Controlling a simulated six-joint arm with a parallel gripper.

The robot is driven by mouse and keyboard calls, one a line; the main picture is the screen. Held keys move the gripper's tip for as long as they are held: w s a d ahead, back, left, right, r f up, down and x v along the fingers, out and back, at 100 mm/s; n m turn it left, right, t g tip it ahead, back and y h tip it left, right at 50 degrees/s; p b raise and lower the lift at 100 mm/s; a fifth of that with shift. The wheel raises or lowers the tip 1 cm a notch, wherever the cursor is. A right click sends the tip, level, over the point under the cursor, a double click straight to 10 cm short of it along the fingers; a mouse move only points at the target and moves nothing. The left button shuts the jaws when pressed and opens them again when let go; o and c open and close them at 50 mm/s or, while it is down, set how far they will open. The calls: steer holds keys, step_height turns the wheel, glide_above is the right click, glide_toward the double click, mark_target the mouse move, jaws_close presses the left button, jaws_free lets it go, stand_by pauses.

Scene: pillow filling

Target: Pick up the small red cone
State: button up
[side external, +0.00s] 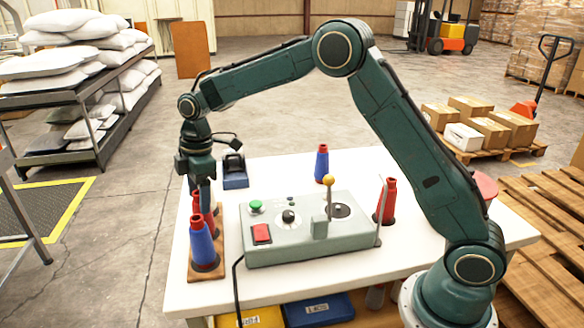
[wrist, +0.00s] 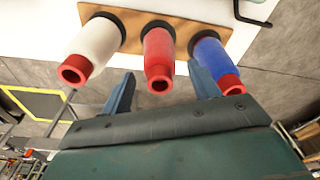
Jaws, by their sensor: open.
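A red cone (wrist: 158,50) stands in the middle of a wooden board (wrist: 132,25), between a white cone (wrist: 95,45) and a blue cone (wrist: 211,55), both with red tips. In the side external view the red cone (side external: 197,207) shows behind the blue cone (side external: 201,246), partly hidden. My gripper (side external: 205,190) is over the board, pointing down. In the wrist view its open fingers (wrist: 162,72) lie either side of the red cone's tip, with gaps on both sides. Another red cone (side external: 386,203) stands right of the control box.
A grey control box (side external: 290,245) with buttons and a yellow-knobbed lever fills the middle of the white table (side external: 275,170). Another blue cone (side external: 322,165) stands behind it. A dark blue object (side external: 234,172) sits at the back left. A black cable hangs over the front edge.

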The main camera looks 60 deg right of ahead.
steer(key=shift+a+f, duration=0.15)
steer(key=shift+f, duration=0.9)
steer(key=shift+c, duration=0.2)
steer(key=c, duration=1)
